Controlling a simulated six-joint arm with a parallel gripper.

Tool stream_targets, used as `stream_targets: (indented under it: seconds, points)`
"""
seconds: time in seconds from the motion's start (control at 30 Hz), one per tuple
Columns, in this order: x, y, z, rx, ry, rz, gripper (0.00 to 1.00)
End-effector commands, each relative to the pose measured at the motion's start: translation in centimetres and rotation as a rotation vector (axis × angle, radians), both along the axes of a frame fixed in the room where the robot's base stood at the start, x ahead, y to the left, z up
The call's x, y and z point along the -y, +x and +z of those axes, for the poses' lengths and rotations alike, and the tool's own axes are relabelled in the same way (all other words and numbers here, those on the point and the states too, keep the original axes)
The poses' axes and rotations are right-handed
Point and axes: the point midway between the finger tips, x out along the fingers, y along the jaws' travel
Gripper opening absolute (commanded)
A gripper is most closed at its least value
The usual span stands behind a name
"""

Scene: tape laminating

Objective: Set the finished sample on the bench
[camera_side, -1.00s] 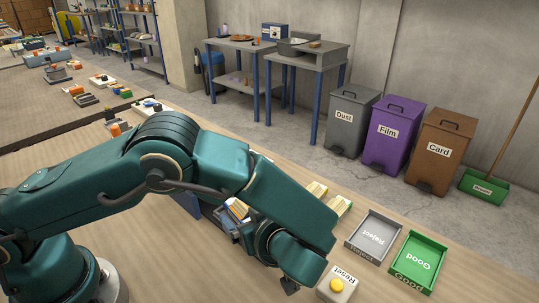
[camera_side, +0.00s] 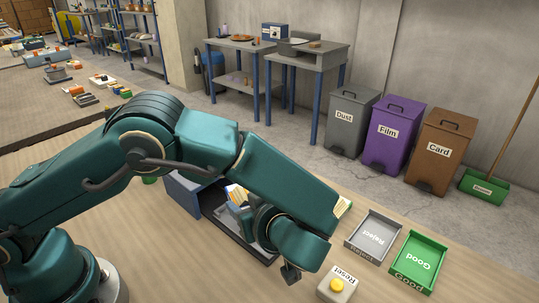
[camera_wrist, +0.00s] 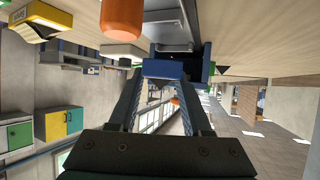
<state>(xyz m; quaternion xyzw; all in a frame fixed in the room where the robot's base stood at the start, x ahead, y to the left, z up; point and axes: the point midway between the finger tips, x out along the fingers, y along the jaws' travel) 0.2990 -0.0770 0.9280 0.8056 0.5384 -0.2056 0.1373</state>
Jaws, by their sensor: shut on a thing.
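My gripper (camera_side: 290,276) hangs low over the bench at the front, left of the Reset button box (camera_side: 338,284). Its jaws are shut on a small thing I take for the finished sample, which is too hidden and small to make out. In the wrist view, the two fingers of my gripper (camera_wrist: 160,88) run up to a blue body (camera_wrist: 166,69). I cannot tell whether that blue body is at the tips or behind them. The bench (camera_side: 130,235) is pale wood.
A blue machine (camera_side: 182,192) with a grey tray stands behind my wrist. A grey Reject tray (camera_side: 373,238) and a green Good tray (camera_side: 416,262) lie at right. An orange thing (camera_wrist: 122,18) shows in the wrist view. Bare bench lies at front left.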

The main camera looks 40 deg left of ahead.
Motion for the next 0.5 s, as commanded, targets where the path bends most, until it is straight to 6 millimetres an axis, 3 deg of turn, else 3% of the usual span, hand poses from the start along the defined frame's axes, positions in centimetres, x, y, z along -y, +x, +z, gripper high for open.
stream_targets:
  seconds: [0.2,0.5]
  points:
    - [0.0,0.1,4.4,0.006,-0.005,0.001,0.00]
    - [-1.0,0.0,9.4,0.006,-0.004,0.019,0.00]
